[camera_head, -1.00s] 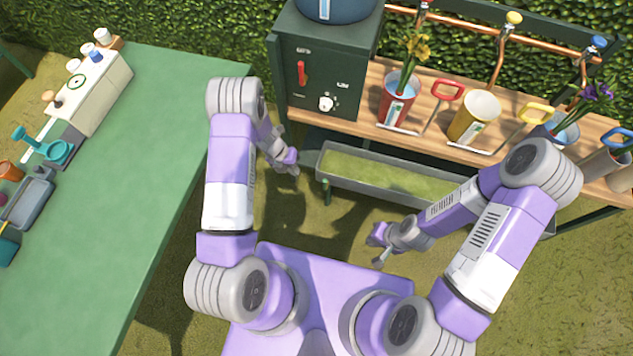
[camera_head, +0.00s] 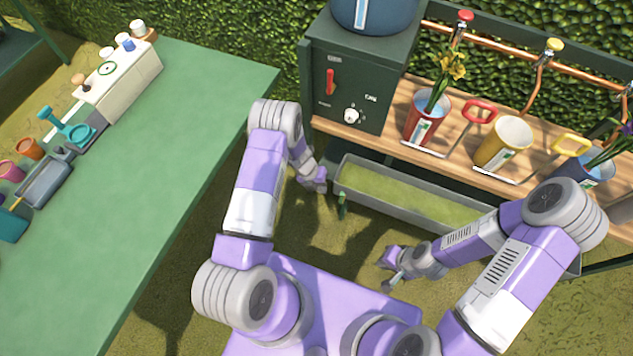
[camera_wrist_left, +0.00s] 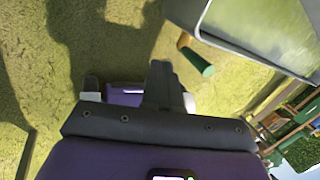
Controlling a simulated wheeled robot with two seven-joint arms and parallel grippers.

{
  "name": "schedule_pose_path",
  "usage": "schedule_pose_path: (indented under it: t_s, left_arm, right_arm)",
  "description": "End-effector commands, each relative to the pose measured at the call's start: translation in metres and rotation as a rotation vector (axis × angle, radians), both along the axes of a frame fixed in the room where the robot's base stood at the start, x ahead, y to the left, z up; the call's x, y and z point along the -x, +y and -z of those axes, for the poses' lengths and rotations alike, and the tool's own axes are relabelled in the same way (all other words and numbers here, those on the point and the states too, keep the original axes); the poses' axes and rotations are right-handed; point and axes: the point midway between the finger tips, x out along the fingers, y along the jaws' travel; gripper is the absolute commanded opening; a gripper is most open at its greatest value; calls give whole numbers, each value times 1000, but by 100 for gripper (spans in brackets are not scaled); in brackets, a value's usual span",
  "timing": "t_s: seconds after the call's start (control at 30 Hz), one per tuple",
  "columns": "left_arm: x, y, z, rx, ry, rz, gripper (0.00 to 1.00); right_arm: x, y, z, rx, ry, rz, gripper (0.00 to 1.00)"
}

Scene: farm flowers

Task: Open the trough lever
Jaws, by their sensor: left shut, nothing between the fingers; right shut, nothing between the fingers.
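The long grey trough (camera_head: 400,212) lies below the wooden shelf, with a yellow-green inside. A short green lever handle (camera_head: 342,207) sticks out at its left end. In the left wrist view the lever (camera_wrist_left: 197,62) shows beyond the fingers, up and to the right, beside the trough rim (camera_wrist_left: 225,42). My left gripper (camera_head: 320,183) is shut and empty, just left of the trough end and close to the lever, with no contact visible. My right gripper (camera_head: 390,272) is shut and empty, in front of the trough.
A dark green box (camera_head: 350,80) with a red switch (camera_head: 330,82) and a white knob stands above the trough's left end. The shelf (camera_head: 460,150) holds cups, flowers and coloured handles. A green table (camera_head: 170,180) fills the left. Grass ground lies between.

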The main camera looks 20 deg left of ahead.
Motion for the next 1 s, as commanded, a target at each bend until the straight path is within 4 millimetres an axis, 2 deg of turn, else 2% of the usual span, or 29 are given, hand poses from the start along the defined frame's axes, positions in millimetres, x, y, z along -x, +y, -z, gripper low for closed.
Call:
schedule_pose_path:
  t_s: [0.03,0.07,0.2,0.4,1.0]
  left_arm:
    - [0,-4,14,0,1,0,0]
    - [0,-6,19,1,2,0,0]
    - [-5,-28,16,1,-2,2,0]
    - [-8,-44,16,1,-1,1,0]
    - [-7,-49,13,-31,0,4,0]
  right_arm:
    - [0,0,7,0,0,0,0]
    - [0,0,9,0,0,0,0]
    - [0,0,11,0,0,0,0]
    - [0,0,14,0,0,0,0]
    - [0,0,8,0,0,0,0]
